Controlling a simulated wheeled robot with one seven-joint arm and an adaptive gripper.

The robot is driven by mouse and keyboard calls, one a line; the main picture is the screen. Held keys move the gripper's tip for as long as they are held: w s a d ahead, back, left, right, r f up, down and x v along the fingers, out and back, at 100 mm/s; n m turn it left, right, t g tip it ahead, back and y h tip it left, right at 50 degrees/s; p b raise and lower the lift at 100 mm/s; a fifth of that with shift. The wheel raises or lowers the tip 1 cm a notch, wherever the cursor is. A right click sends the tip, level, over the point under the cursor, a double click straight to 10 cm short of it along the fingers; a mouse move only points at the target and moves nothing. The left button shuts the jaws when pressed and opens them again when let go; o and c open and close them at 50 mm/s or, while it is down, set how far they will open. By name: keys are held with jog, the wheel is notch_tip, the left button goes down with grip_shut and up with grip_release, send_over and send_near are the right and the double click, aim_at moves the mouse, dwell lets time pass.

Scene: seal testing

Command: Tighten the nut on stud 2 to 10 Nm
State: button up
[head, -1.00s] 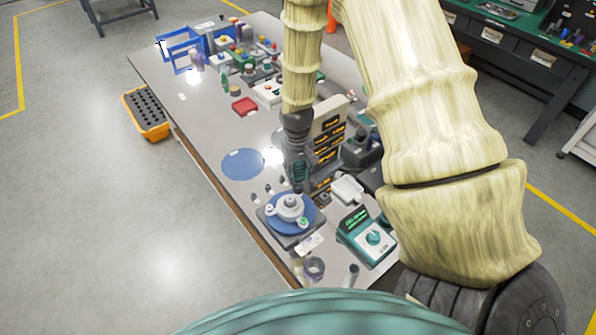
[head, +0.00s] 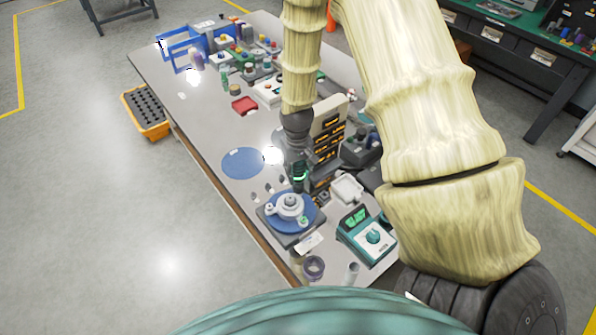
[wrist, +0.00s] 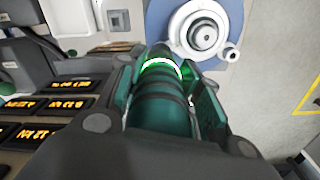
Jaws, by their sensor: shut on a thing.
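My gripper (head: 299,160) is shut on a dark green cylindrical tool (wrist: 160,105), which has a glowing green ring near its far end. The tool (head: 300,174) also shows in the head view, just behind the grey flanged part (head: 289,206). That part sits on a blue disc (head: 270,222) over a dark base plate. In the wrist view, the flanged part (wrist: 203,33) is at the top right, with a small lug (wrist: 232,54) on its rim. A greenish fitting (head: 303,220) is at its front right. I cannot tell which stud is 2, or whether the tool touches anything.
A teal controller (head: 366,237) with a lit green display stands to the right of the fixture. A rack with orange labels (head: 328,145) is close behind my gripper. A white tray (head: 347,188) lies beside it. A flat blue disc (head: 243,163) lies on the table at left.

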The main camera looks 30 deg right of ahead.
jog(key=shift+f, duration=0.1)
dwell(0.4)
dwell(0.4)
jog(key=shift+r+p, duration=1.95)
jog(key=shift+r, duration=0.6)
